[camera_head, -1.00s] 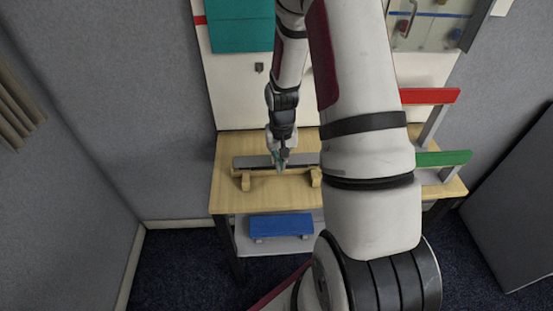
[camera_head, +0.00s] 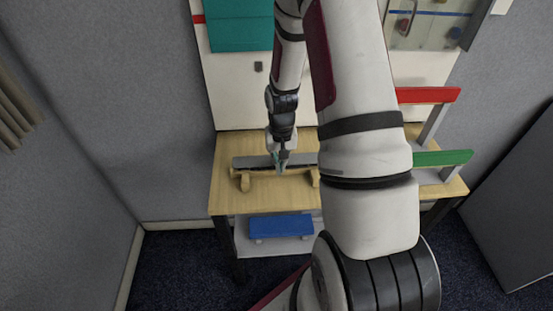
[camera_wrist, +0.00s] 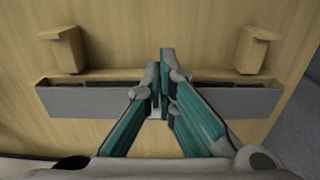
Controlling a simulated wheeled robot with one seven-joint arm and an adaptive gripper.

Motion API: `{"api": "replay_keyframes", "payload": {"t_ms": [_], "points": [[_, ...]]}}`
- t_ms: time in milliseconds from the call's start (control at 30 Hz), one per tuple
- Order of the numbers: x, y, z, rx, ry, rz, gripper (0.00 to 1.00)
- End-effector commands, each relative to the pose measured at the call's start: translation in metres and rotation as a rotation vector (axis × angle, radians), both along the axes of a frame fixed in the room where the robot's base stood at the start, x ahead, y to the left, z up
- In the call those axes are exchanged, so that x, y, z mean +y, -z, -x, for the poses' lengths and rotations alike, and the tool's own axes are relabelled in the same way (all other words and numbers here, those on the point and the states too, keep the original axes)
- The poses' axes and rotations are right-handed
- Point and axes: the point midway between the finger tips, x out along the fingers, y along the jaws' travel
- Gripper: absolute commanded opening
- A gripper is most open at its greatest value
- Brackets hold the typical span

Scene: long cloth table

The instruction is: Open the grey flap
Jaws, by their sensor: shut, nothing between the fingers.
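The grey flap (camera_head: 251,160) is a long narrow strip along a wooden bar (camera_head: 262,173) on the wooden table. In the wrist view the grey flap (camera_wrist: 85,102) runs across the picture, with a narrow dark gap along its upper edge. Its middle is hidden behind my fingers. My gripper (camera_head: 280,168) is over the middle of the strip and bar. In the wrist view my gripper (camera_wrist: 161,72) has its teal fingers shut and empty, tips reaching past the flap's upper edge. I cannot tell whether they touch it.
Two wooden posts (camera_wrist: 62,50) (camera_wrist: 252,50) stand beside the flap. A blue block (camera_head: 280,226) sits on the lower shelf. Red (camera_head: 428,95) and green (camera_head: 445,158) bars are at the right. A teal panel (camera_head: 238,33) hangs on the white backboard. The table's left end is clear.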

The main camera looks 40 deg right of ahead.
Motion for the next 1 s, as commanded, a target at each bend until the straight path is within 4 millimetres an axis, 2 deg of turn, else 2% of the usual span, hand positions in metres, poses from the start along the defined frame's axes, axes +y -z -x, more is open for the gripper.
{"api": "replay_keyframes", "payload": {"t_ms": [1000], "points": [[-0.021,0.000,-0.026,-0.010,0.005,0.008,0.00]]}}
